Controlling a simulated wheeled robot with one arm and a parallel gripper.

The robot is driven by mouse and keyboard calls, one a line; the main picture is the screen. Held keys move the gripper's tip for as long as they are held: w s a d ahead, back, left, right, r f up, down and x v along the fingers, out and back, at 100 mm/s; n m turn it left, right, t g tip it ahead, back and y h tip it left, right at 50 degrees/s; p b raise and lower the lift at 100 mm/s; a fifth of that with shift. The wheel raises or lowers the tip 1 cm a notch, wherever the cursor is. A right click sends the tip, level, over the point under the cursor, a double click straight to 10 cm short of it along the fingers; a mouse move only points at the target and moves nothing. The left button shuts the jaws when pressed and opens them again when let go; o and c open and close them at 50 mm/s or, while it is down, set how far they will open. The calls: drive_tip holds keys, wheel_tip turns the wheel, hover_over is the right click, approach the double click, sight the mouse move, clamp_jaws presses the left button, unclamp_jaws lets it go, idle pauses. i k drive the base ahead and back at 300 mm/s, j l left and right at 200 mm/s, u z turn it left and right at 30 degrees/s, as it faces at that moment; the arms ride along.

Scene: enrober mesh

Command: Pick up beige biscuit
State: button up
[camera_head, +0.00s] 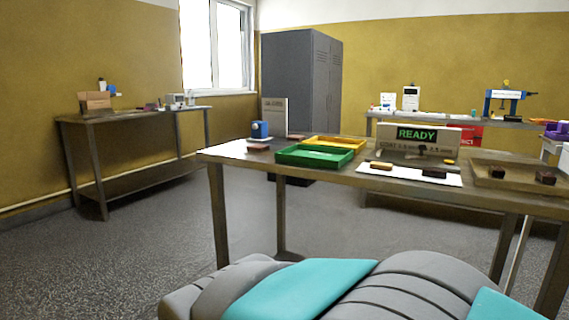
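A small beige biscuit (381,166) lies on a white sheet (408,176) on the near metal table (290,170). A dark brown bar (434,173) lies on the same sheet to its right, apart from it. My gripper is not in view.
A green tray (315,158) and a yellow tray (335,141) are left of the sheet, near a blue object (260,130). A box with a READY display (416,134) stands behind. Right is a brown tray (520,184) with dark blocks. Floor (150,260) at left is clear.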

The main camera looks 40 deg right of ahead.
sight(373, 165)
drive_tip(key=z, duration=1.95)
